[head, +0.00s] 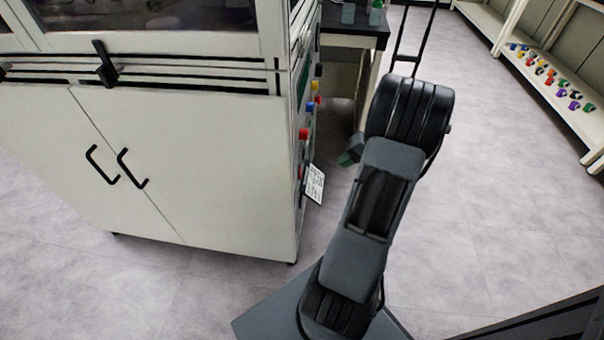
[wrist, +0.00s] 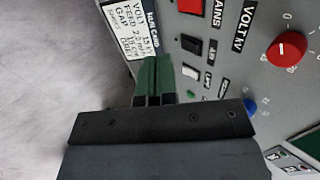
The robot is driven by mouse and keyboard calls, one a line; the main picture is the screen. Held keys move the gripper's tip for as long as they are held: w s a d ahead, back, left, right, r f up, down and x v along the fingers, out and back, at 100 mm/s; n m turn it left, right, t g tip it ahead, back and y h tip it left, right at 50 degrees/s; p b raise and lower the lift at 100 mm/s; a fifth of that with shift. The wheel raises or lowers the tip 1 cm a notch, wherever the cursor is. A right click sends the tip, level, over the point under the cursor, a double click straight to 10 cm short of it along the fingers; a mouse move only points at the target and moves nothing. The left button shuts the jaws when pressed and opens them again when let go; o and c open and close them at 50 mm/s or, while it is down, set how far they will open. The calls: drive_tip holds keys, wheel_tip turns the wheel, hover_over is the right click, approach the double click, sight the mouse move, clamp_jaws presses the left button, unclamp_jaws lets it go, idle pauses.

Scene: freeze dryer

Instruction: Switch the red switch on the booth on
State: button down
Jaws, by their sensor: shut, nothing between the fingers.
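The booth (head: 230,150) is the pale cabinet on the left of the head view, with its control panel on its right side. In the wrist view the red switch (wrist: 190,5) is at the top edge, partly cut off, beside a label ending in "AINS"; its position is unclear. A small red spot low on the panel in the head view may be the same switch. My gripper (wrist: 153,75) has green fingers pressed together and empty. It is in front of the panel, below and left of the red switch in the wrist view. In the head view my gripper (head: 349,157) is right of the panel, apart from it.
A black switch (wrist: 191,43), a white switch (wrist: 189,70), a red dial knob (wrist: 287,48) and a blue knob (wrist: 250,106) share the panel. A printed card (head: 314,184) hangs at its edge. A dark-topped table (head: 350,22) stands behind. The floor at right is clear.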

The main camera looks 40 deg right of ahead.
sight(301, 172)
drive_tip(key=w+a+r+b+x, duration=0.1)
drive_tip(key=b+x, duration=0.3)
drive_tip(key=x, duration=0.9)
drive_tip(key=shift+w+a+r, duration=0.25)
drive_tip(key=shift+r, duration=0.1)
drive_tip(key=shift+d+b, duration=0.1)
drive_tip(key=shift+b, duration=0.2)
drive_tip(key=shift+a+f+b, duration=0.1)
drive_tip(key=shift+a+b, duration=0.1)
drive_tip(key=shift+b, duration=0.1)
